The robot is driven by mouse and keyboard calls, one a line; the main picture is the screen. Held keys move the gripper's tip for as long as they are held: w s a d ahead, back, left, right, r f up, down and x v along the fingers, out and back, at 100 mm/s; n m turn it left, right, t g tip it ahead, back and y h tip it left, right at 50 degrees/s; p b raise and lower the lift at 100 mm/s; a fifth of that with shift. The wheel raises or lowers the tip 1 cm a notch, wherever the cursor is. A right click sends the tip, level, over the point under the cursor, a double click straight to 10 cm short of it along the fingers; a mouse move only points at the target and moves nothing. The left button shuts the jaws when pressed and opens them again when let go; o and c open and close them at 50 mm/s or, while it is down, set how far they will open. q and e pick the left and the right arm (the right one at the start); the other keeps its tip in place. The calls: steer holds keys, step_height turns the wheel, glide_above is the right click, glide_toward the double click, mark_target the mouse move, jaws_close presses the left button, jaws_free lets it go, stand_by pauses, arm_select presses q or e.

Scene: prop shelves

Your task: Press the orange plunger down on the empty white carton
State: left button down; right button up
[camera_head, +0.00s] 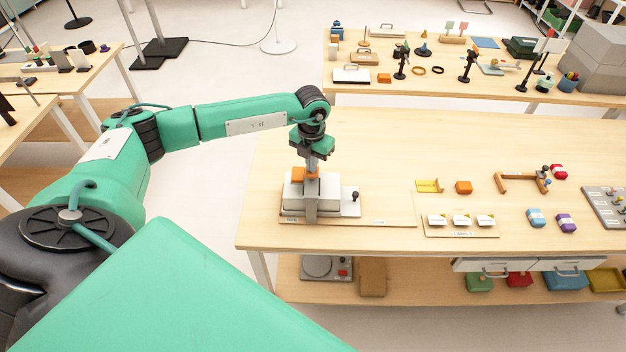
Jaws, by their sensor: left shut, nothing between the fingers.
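My left gripper (312,163) is shut and empty, pointing straight down at the orange plunger (299,175). Its fingers overlap the plunger in the camera_head view, and I cannot tell whether they touch it. The plunger sits over a white, box-like body (294,195) with a grey upright in front. I take this body to be the white carton in its press, but the boundary between carton and press is unclear. Whether the carton is empty is hidden. My right gripper is not in view.
A black-knobbed lever (355,195) stands right of the carton. The table (380,150) is clear behind the press. Another table with props stands at the back.

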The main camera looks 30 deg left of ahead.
arm_select(q)
steer(key=shift+f+b, duration=0.45)
steer(key=shift+f, duration=0.2)
steer(key=shift+s+f+b, duration=0.25)
steer(key=shift+f+b, duration=0.05)
stand_by(0.9)
steer(key=shift+d+r, duration=0.1)
steer(key=shift+w+r+p, duration=0.15)
steer(key=shift+r+p, duration=0.2)
steer(key=shift+r, duration=0.1)
steer(key=shift+r+p, duration=1.25)
steer(key=shift+r, duration=1.65)
steer(key=shift+w, duration=0.1)
